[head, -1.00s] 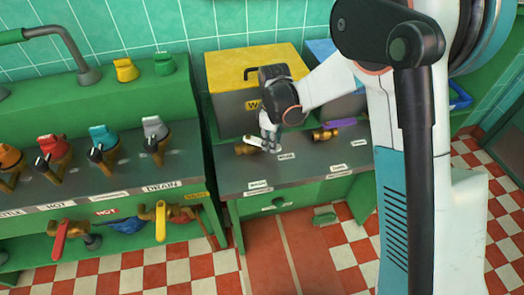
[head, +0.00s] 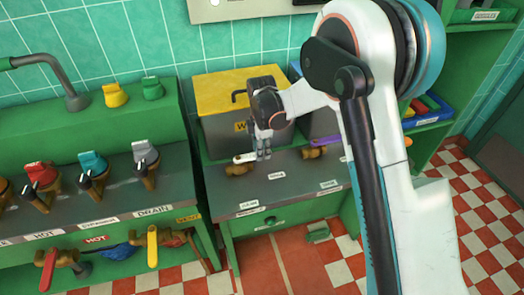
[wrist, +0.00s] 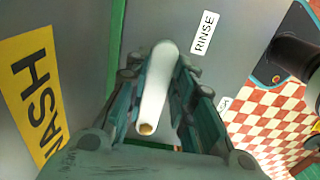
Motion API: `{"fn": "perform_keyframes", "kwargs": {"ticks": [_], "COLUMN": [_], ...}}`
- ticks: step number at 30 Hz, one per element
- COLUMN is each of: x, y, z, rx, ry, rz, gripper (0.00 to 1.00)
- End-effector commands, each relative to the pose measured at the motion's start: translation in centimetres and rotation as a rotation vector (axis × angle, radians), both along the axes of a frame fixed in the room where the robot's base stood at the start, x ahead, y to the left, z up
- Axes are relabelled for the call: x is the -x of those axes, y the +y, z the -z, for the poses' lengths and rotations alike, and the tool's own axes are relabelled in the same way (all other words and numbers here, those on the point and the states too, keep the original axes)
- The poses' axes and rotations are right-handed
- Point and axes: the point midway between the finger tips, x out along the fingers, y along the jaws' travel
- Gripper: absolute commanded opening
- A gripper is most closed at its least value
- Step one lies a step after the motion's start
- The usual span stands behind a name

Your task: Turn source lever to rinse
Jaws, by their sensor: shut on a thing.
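The white source lever (head: 244,158) sits on a brass valve (head: 237,170) on the grey counter, in front of the yellow-lidded box. Its handle points to the right. My gripper (head: 262,153) is shut on the lever's right end. In the wrist view my gripper (wrist: 155,105) has its fingers on both sides of the white lever (wrist: 155,88), whose hollow end faces the camera. The RINSE label (wrist: 204,32) is on the counter to the upper right of the lever there. The valve is hidden in the wrist view.
A second brass valve (head: 314,152) with a purple lever (head: 327,139) stands to the right. The yellow-lidded box (head: 240,93) stands close behind my gripper. Red, teal and grey valves fill the left bench. The counter front is clear apart from labels.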

Motion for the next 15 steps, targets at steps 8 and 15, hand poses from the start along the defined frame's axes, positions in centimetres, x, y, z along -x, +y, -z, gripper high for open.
{"fn": "perform_keyframes", "kwargs": {"ticks": [8,15], "x": [-0.16,-0.18], "y": [0.09,0.11], "z": [-0.02,-0.03], "rx": [-0.001,-0.001], "ry": [-0.002,-0.003], "rz": [-0.013,-0.013], "gripper": [0.00,0.37]}}
